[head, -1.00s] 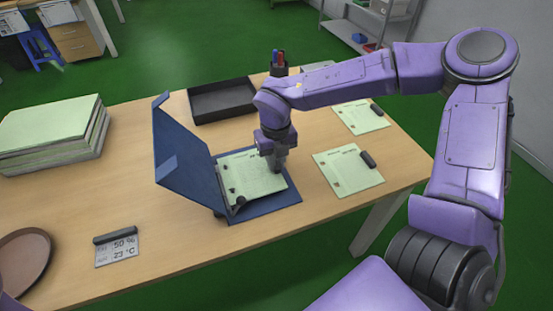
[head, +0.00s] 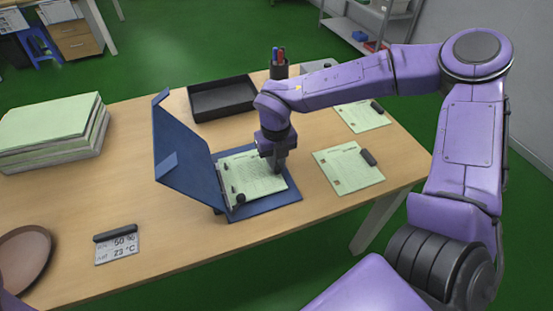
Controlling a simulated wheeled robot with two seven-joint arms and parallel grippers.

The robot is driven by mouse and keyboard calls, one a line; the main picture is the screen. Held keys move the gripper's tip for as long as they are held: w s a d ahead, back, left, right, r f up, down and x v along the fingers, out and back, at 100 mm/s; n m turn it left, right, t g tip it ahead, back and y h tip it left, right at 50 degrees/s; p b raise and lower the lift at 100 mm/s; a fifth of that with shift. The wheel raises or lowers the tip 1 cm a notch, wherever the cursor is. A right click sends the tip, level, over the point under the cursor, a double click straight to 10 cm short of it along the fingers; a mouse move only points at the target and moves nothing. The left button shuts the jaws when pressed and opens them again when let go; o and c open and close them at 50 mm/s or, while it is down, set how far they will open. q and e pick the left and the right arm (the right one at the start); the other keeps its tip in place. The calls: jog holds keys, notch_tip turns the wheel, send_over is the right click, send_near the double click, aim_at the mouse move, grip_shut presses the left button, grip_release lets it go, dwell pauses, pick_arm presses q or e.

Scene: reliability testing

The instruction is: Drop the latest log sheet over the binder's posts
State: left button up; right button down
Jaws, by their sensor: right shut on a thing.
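The blue binder (head: 185,148) lies open on the table, its cover raised on the left. A pale green log sheet (head: 250,185) lies over its right half. My right gripper (head: 277,170) is shut on the sheet's right side, low over the binder. A dark post (head: 240,199) shows at the sheet's lower left corner. Whether the sheet's holes are around the posts is too small to tell. Two other log sheets (head: 340,172) (head: 358,116) lie to the right, each with a dark weight on it. My left gripper is out of view.
A black tray (head: 222,112) and a pen cup (head: 279,68) stand behind the binder. A stack of green-topped paper (head: 50,125) is at the left. A climate display (head: 117,249) and a brown round tray (head: 22,258) are at front left.

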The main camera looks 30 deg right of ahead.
jog(key=c, duration=1)
grip_release()
notch_tip(320, 180, up, 11)
jog(key=shift+f, duration=0.2)
